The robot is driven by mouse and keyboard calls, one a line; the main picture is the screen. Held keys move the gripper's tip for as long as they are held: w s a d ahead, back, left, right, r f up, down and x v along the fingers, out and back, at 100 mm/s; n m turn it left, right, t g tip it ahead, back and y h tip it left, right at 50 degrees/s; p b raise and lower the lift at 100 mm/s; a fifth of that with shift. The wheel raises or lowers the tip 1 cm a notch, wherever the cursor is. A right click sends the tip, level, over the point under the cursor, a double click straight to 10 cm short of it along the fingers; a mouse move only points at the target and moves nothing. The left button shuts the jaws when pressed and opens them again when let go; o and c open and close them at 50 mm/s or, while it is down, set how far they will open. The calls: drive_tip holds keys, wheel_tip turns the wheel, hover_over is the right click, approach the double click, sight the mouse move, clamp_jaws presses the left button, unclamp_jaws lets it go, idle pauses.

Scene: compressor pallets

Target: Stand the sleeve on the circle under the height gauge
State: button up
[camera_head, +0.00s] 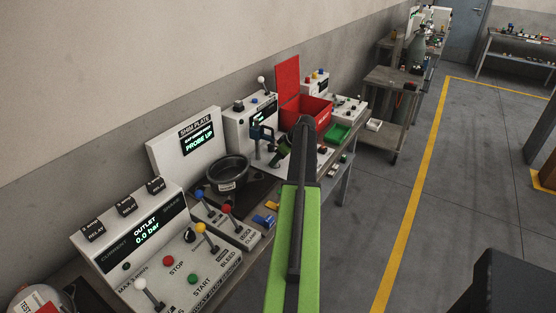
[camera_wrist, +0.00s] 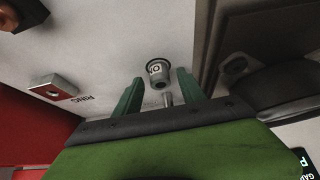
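My gripper (camera_wrist: 160,78) shows two green fingers spread apart in the wrist view. A small grey cylinder with a dark band and a dark hole, which looks like the sleeve (camera_wrist: 157,72), stands between and just beyond the fingertips; I cannot tell whether either finger touches it. A thin grey pin (camera_wrist: 168,99) shows between the fingers, nearer the palm. In the head view my gripper (camera_head: 283,150) is at the bench, partly hidden by my arm. I cannot make out the sleeve or the circle there.
A panel reading "PROBE UP" (camera_head: 200,143) stands against the wall, with a black bowl (camera_head: 227,171) before it. An open red box (camera_head: 307,108) and green tray (camera_head: 337,133) are beyond my gripper. A control box with levers (camera_head: 165,260) stands nearest.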

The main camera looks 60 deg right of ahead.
drive_tip(key=shift+r, duration=0.15)
drive_tip(key=p+v, duration=1)
drive_tip(key=v, duration=0.2)
